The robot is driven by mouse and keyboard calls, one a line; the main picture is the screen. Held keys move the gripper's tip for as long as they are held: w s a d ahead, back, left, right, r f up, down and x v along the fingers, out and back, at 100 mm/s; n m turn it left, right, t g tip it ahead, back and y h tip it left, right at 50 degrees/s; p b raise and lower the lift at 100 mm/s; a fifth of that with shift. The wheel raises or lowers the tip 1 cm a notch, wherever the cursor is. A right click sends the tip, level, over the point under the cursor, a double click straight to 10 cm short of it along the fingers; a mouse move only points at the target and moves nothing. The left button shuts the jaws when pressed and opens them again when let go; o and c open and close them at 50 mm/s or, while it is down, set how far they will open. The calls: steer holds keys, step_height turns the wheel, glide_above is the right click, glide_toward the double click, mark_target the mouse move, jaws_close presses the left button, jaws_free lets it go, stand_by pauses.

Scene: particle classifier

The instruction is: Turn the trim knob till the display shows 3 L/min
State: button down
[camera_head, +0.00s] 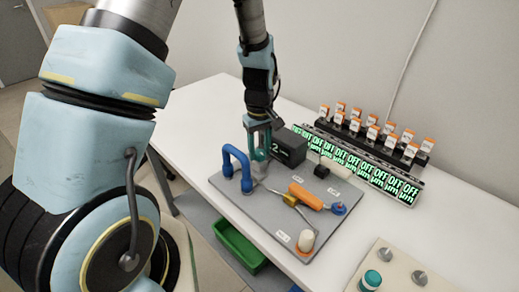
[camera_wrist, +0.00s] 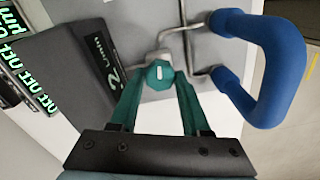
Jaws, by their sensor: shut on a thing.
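The trim knob (camera_wrist: 158,74) is a small teal, faceted knob with a white pointer line, seen end-on in the wrist view. My gripper (camera_wrist: 160,80) has its two teal fingers closed on either side of it. In the head view my gripper (camera_head: 260,158) points down at the grey panel (camera_head: 235,200), and the knob is mostly hidden by the fingers. The dark display box (camera_head: 292,147) stands just right of the gripper and shows a 2. In the wrist view the display (camera_wrist: 107,62) reads 2 L/min, rotated.
A blue loop handle (camera_head: 231,165) rises close left of my gripper; it also fills the wrist view's right side (camera_wrist: 270,65). An orange lever (camera_head: 305,196), a blue knob (camera_head: 339,208) and a white knob (camera_head: 306,240) are on the panel. Green OFF displays (camera_head: 360,165) stand behind.

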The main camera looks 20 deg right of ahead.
mark_target(260, 151)
steer(key=m+b, duration=0.1)
steer(key=m, duration=0.3)
stand_by(0.3)
steer(key=shift+c, duration=1.8)
jaws_free()
steer(key=shift+r, duration=0.1)
step_height(260, 151, up, 11)
steer(key=b, duration=0.2)
steer(key=shift+f, duration=0.2)
steer(key=s+a, duration=0.2)
steer(key=a, duration=1)
steer(key=s+a+n+t, duration=0.1)
steer(key=s+a, duration=0.1)
steer(key=a, duration=1.1)
steer(key=shift+a+r+t, duration=0.25)
steer(key=shift+t, duration=0.05)
